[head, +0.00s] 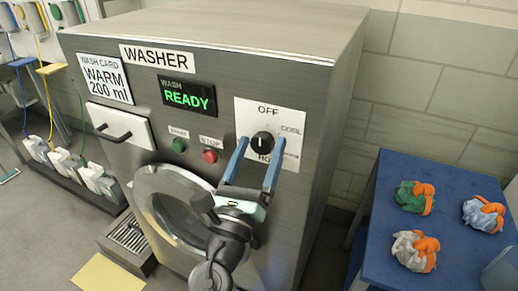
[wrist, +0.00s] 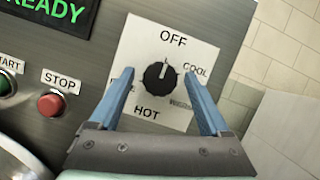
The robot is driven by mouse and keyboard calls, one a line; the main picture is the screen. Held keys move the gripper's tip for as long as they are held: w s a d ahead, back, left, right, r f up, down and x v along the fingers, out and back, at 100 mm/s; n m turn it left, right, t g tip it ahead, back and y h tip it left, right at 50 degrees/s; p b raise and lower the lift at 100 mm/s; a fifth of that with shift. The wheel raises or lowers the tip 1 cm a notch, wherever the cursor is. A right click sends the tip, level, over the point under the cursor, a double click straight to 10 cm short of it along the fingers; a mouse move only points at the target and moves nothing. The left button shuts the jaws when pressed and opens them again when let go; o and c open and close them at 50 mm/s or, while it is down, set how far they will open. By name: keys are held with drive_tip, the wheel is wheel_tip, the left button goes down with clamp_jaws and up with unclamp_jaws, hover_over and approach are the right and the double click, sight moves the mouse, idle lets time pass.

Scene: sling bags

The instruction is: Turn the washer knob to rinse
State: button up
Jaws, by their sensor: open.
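The black washer knob (head: 262,142) sits on a white dial plate (head: 285,110) at the upper right of the washer front. In the wrist view the knob (wrist: 159,77) has a white mark pointing up, roughly at OFF. OFF is at the top, COOL and WARM at the right, HOT at the bottom. Whether the tips reach the knob's depth I cannot tell.
A green START button (wrist: 6,84) and red STOP button (wrist: 51,103) lie left of the dial. The display (head: 187,97) reads WASH READY. The round door (head: 172,205) is below. A blue table (head: 400,180) with several bundles stands at the right.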

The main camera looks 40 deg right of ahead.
drive_tip(key=shift+c, duration=0.2)
clamp_jaws()
